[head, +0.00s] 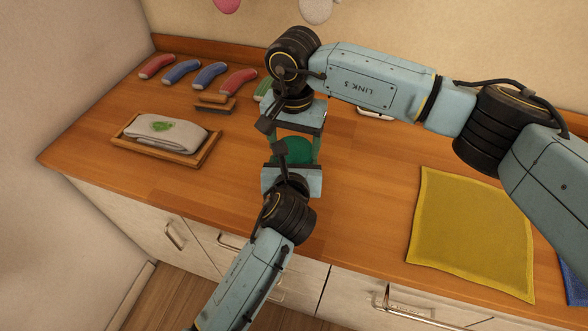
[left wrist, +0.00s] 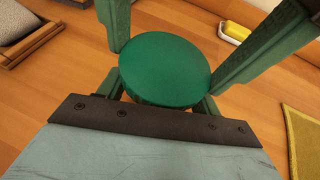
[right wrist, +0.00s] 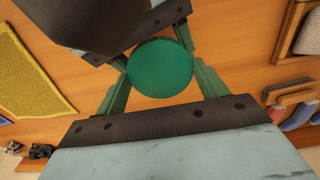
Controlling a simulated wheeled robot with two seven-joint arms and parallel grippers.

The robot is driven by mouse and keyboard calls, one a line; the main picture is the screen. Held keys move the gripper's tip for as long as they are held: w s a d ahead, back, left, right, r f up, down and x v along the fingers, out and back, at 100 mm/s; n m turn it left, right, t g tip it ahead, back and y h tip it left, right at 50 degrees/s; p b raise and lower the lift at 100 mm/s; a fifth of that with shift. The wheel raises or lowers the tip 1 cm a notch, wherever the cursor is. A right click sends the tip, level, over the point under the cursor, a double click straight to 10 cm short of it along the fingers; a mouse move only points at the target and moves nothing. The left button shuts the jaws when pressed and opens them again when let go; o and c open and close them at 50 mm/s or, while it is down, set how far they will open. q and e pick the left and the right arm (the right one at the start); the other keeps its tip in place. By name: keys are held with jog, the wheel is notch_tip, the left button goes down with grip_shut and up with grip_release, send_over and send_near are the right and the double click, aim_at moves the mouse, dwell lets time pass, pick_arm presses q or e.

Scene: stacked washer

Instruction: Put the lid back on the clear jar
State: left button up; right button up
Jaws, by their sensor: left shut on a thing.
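The round green lid (head: 295,150) is level between my two grippers over the wooden counter, and it also shows from above in the left wrist view (left wrist: 165,68) and the right wrist view (right wrist: 160,68). The clear jar cannot be made out; the lid covers that spot. My left gripper (head: 291,163) comes from the near side, its fingers passing below the lid and closed around what is under it. My right gripper (head: 296,146) comes from the far side, its fingertips at opposite edges of the lid. Whether they press on it is unclear.
A wooden tray (head: 207,157) with a folded white towel (head: 165,130) is at the left. Several socks (head: 210,75) and a wooden-backed brush (head: 215,104) lie behind it. A yellow cloth (head: 470,235) lies at the right. The counter between lid and cloth is clear.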

jog(key=o, duration=0.4)
jog(key=shift+r, duration=2.3)
jog(key=shift+o, duration=0.9)
notch_tip(320, 180, up, 12)
